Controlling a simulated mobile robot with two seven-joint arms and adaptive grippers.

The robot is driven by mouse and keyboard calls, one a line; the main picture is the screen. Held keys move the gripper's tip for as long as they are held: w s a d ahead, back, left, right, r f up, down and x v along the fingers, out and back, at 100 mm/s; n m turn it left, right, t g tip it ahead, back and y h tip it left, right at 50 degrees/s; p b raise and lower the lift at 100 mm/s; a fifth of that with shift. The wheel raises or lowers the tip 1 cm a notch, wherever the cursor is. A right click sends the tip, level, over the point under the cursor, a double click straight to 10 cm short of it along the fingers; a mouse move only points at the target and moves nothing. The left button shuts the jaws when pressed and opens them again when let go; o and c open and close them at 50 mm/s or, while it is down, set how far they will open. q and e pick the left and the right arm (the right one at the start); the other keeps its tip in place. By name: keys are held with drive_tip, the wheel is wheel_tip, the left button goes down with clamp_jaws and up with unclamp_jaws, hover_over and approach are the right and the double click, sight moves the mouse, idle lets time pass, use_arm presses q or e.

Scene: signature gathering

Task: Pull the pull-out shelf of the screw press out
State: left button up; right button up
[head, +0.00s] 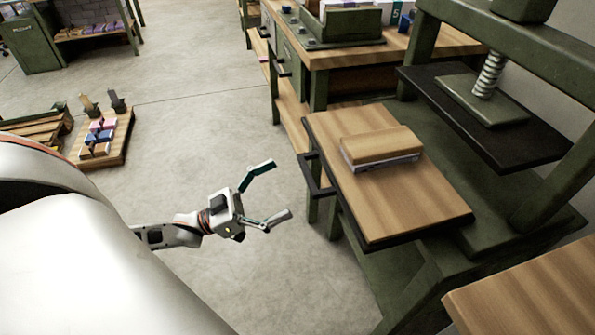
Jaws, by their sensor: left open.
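The screw press (490,120) is a green frame with a steel screw and a dark pressing plate, at the right. Its pull-out shelf (400,208) is a wooden board on a dark base and sticks out to the left of the plate. A dark bar handle (314,176) is on the shelf's left edge. A stack of paper with a wooden board on top (380,147) lies on the shelf. My left gripper (282,188) is open and empty, just left of the handle and apart from it, fingers pointing toward it. My right gripper is not in view.
A workbench (345,55) with a green box (345,24) stands behind the shelf. A wooden tabletop (535,300) is at the lower right. A low pallet with small colored blocks (103,135) is at the left. The concrete floor between is clear.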

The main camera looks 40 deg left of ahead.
use_arm(q)
drive_tip(key=shift+v, duration=2.15)
drive_tip(key=s+d+f+n+g+y+p, duration=0.25)
drive_tip(key=d+f+y+p, duration=0.4)
drive_tip(key=d, duration=0.45)
drive_tip(key=s+d+f+g+y+p, duration=0.4)
drive_tip(key=s+d+f, duration=0.1)
drive_tip(key=s, duration=0.4)
drive_tip(key=shift+s+f+n+g+y+p, duration=0.3)
drive_tip(key=shift+n+g+y, duration=0.05)
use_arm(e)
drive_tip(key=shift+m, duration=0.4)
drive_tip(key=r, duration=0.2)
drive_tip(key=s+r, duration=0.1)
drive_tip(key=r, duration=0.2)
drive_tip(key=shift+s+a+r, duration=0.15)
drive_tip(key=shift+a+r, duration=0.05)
